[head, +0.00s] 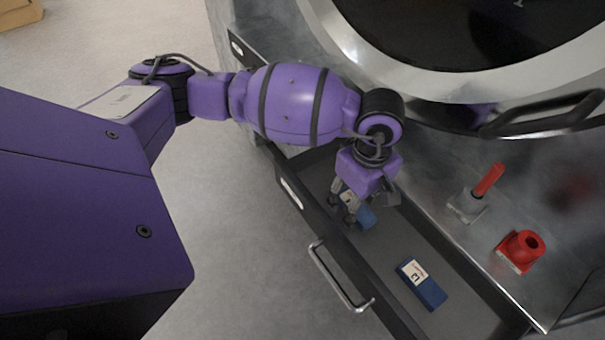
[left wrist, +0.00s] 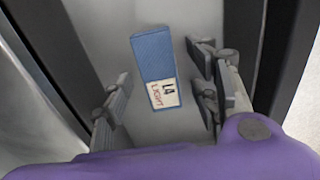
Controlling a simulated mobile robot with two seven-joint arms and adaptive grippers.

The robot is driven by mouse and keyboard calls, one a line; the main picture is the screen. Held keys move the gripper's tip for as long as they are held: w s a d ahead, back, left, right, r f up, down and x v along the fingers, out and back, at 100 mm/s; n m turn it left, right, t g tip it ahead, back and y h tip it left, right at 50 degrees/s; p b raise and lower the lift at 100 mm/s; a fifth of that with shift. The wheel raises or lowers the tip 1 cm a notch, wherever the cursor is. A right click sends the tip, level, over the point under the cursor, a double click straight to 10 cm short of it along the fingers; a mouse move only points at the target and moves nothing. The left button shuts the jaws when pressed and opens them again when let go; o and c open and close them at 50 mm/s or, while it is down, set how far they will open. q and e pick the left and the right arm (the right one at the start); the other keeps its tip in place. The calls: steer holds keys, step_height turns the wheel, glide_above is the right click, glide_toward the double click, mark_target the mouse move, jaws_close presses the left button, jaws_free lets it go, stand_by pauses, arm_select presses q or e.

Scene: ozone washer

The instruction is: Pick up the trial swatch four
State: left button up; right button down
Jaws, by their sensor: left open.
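A blue swatch (left wrist: 155,64) with a white label reading "L4 LIGHT" lies in the drawer, between my left gripper's fingers as seen in the left wrist view. In the head view the same swatch (head: 366,217) is partly hidden by the fingers. My left gripper (head: 362,208) points down over it, open and empty; its fingers also show in the left wrist view (left wrist: 158,78). I cannot tell how far the fingertips are above the drawer floor. My right gripper is in neither view.
The open drawer (head: 398,240) has a front wall with a handle (head: 338,280). A second blue swatch (head: 423,285) with a white label lies nearer its right end. A red lever (head: 488,180) and a red knob (head: 521,247) stand on the metal panel. A large round door (head: 350,40) is above.

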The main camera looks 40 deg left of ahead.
arm_select(q)
steer(key=shift+r, duration=0.1)
steer(key=c, duration=1.2)
steer(key=shift+w+r, duration=0.1)
steer(key=shift+c, duration=0.2)
